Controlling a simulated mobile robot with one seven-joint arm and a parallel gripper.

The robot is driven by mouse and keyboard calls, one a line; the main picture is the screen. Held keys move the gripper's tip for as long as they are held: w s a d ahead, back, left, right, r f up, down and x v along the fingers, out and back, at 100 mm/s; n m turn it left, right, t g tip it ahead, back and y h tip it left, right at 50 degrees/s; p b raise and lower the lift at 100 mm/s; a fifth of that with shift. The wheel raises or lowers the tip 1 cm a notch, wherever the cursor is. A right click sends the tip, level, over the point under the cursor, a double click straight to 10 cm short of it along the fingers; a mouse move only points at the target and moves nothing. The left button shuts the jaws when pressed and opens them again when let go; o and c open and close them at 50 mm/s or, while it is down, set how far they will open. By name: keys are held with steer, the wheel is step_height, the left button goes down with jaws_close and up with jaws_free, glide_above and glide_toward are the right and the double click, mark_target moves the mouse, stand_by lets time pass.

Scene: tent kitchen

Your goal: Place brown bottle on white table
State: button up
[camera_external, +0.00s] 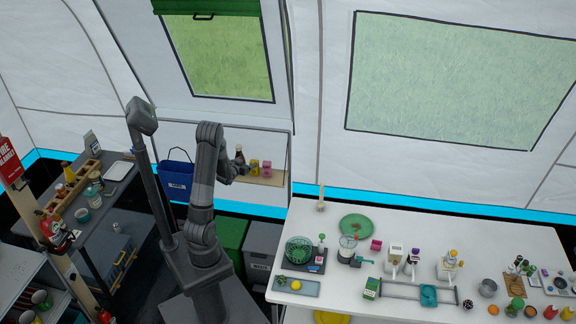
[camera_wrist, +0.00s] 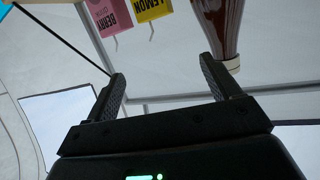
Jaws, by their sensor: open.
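The brown bottle (camera_external: 240,154) stands on a small wall shelf at the back, just beyond my gripper (camera_external: 238,171). In the wrist view the bottle (camera_wrist: 217,25) hangs from the top edge with its pale cap downward, beside the tip of the right finger. My gripper (camera_wrist: 166,78) is open, with nothing between its fingers. Whether the right finger touches the bottle cannot be told. The white table (camera_external: 460,225) stretches across the right half of the external view, well away from the bottle.
A yellow lemon box (camera_external: 254,167) and a pink berry box (camera_external: 266,168) stand right of the bottle on the shelf (camera_external: 268,180).

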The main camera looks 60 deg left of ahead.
steer(key=w+d+r+m+g+h, duration=0.1)
steer(key=w+d+r+g+h, duration=0.1)
steer(key=d+r, duration=0.65)
steer(key=s+d+r+m+g+h, duration=0.1)
steer(key=s+d+r, duration=0.2)
steer(key=d, duration=0.6)
steer(key=s+d+r+m+g+h, duration=0.1)
steer(key=s+d+r+g+h, duration=0.1)
steer(key=s+d, duration=0.3)
steer(key=d+r, duration=0.1)
steer(key=d, duration=0.3)
steer(key=shift+s+d+h, duration=0.2)
steer(key=shift+s+h, duration=0.1)
steer(key=shift+s, duration=0.05)
steer(key=s+d+g, duration=0.1)
steer(key=s+d, duration=0.1)
steer(key=s, duration=0.1)
steer(key=s+d+r+m+h, duration=0.1)
steer(key=s+d, duration=0.2)
steer(key=s, duration=0.1)
steer(key=s+d+r+m+g, duration=0.1)
steer(key=s+d, duration=0.2)
steer(key=s, duration=0.1)
steer(key=shift+g+h, duration=0.3)
steer(key=shift+h, duration=0.1)
steer(key=shift+c, duration=0.2)
steer(key=shift+s+d, duration=0.2)
steer(key=shift+s, duration=0.2)
steer(key=shift+c, duration=2.3)
